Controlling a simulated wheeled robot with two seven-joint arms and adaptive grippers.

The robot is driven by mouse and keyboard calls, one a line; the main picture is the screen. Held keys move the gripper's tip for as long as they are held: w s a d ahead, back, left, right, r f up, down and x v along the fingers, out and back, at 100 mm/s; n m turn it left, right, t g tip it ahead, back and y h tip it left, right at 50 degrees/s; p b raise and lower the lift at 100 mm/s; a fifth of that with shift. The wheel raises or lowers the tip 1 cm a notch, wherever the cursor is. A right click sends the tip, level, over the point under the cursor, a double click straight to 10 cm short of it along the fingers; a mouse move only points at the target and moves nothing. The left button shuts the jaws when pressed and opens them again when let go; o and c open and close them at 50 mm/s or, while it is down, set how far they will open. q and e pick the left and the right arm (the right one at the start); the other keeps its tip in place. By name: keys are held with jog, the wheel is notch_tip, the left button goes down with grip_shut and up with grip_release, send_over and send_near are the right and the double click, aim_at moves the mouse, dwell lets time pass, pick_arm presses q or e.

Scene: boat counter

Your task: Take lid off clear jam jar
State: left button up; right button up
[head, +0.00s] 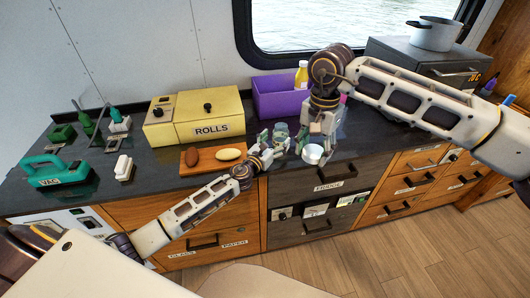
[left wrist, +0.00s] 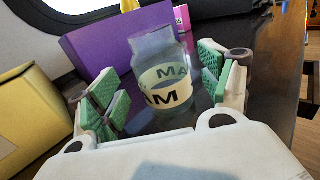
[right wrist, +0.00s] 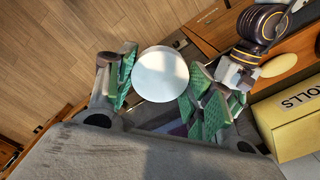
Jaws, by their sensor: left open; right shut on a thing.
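The clear jam jar (head: 281,130) stands on the dark counter with its labelled side toward my left wrist camera; in the left wrist view the jar (left wrist: 165,82) has no lid on its top. My left gripper (head: 272,143) is open, with its green-padded fingers on either side of the jar and visible gaps to it. My right gripper (head: 314,143) points down to the right of the jar, shut on the round white lid (head: 312,154). In the right wrist view the lid (right wrist: 160,74) sits between the fingertips, apart from the jar.
A purple bin (head: 279,98) stands behind the jar, with a yellow bottle (head: 301,77) behind it. The counter's front edge is close below the lid.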

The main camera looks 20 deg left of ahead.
pick_arm(q)
jog(key=shift+s+a+b, duration=0.15)
jog(key=shift+s+a, duration=0.1)
jog(key=shift+s, duration=1)
jog(key=shift+s+a+b, duration=0.1)
jog(key=shift+s+a, duration=0.1)
jog(key=shift+s, duration=1.1)
jog(key=shift+s+a+b, duration=0.15)
jog(key=shift+s+a, duration=0.1)
jog(key=shift+s, duration=1)
jog(key=shift+s, duration=0.1)
